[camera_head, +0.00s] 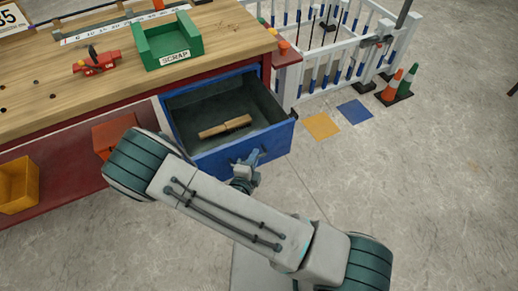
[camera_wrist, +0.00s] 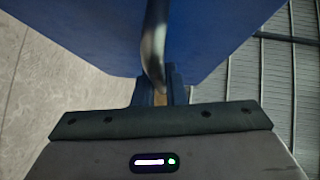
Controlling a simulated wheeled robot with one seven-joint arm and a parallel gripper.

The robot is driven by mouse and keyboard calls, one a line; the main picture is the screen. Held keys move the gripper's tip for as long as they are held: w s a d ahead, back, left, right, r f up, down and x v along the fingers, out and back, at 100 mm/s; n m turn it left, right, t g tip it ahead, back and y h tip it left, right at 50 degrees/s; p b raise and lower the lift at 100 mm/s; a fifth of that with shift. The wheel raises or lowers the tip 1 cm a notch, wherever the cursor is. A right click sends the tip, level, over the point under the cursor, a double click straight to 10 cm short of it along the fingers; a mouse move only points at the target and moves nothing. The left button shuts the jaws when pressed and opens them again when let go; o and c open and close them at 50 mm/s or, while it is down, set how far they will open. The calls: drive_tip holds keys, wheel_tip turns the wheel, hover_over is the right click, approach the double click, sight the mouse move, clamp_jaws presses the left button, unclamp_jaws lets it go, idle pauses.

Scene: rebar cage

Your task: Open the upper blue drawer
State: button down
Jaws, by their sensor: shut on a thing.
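The upper blue drawer (camera_head: 212,163) is pulled out from under the workbench, and its dark inside shows from above. A wooden brush (camera_head: 225,127) with dark bristles lies in it. My gripper (camera_head: 252,160) is at the drawer's blue front, partly hidden by my arm. In the wrist view, my gripper (camera_wrist: 162,88) is shut on the curved metal handle (camera_wrist: 155,45), with the blue drawer front (camera_wrist: 90,30) behind it.
The wooden workbench (camera_head: 130,60) carries a green SCRAP bin (camera_head: 167,42) and a red tool (camera_head: 97,62). Orange bins (camera_head: 18,185) sit on the red lower shelf. A white fence (camera_head: 340,50) and traffic cones (camera_head: 400,85) stand at the back right. Floor at right is clear.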

drive_tip(key=shift+s, duration=0.2)
drive_tip(key=c, duration=1.5)
unclamp_jaws()
drive_tip(key=shift+d, duration=0.1)
drive_tip(key=v, duration=1.3)
drive_tip(key=shift+s, duration=0.35)
drive_tip(key=shift+r, duration=0.2)
